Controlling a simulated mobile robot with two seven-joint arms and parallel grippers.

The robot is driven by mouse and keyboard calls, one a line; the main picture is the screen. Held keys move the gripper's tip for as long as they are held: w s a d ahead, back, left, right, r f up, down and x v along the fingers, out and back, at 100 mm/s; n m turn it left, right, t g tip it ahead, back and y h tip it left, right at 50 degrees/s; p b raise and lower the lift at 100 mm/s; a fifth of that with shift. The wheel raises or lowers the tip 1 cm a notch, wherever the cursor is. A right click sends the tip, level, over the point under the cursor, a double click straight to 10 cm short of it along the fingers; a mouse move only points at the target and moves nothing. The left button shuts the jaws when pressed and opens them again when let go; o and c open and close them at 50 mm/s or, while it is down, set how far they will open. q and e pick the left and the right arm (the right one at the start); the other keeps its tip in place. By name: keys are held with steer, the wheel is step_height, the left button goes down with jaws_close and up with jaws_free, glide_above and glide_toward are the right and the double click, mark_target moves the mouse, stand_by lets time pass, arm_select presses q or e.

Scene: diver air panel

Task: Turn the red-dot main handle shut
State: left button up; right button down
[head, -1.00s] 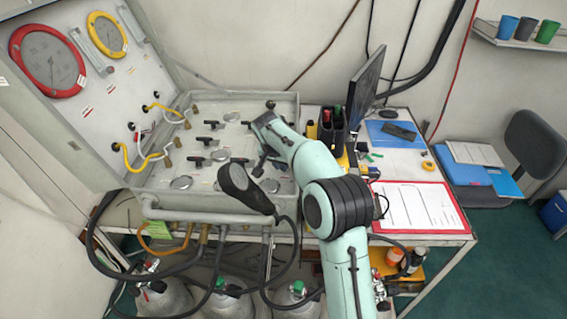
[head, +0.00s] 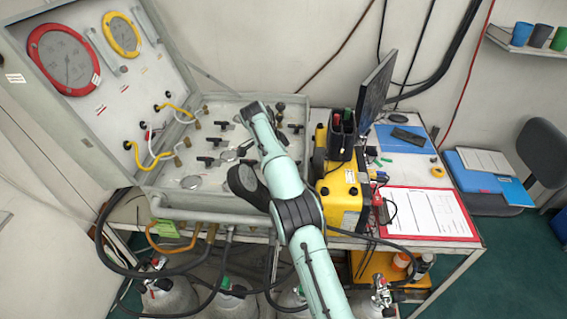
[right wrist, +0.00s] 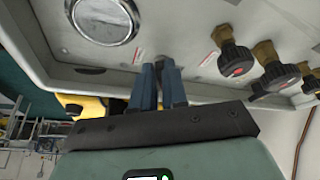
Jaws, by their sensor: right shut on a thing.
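In the right wrist view a black knob with a red dot (right wrist: 236,62) stands on a brass stem on the grey panel (right wrist: 195,75), right of my fingers and apart from them. My right gripper (right wrist: 157,67) has its two blue fingers close together at the panel. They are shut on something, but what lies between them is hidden. In the head view my right arm reaches from the bottom over the panel, and its hand (head: 252,112) covers the spot where the fingers are. The red dot does not show there. My left gripper is not in view.
A yellow case (head: 342,190) stands close right of my arm. A clipboard (head: 425,212) lies further right.

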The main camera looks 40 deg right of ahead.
steer(key=shift+w+d+r+m, duration=0.15)
steer(key=shift+w+m, duration=0.1)
steer(key=shift+m, duration=0.25)
stand_by(0.4)
steer(key=c, duration=1.2)
jaws_free()
steer(key=shift+o, duration=0.3)
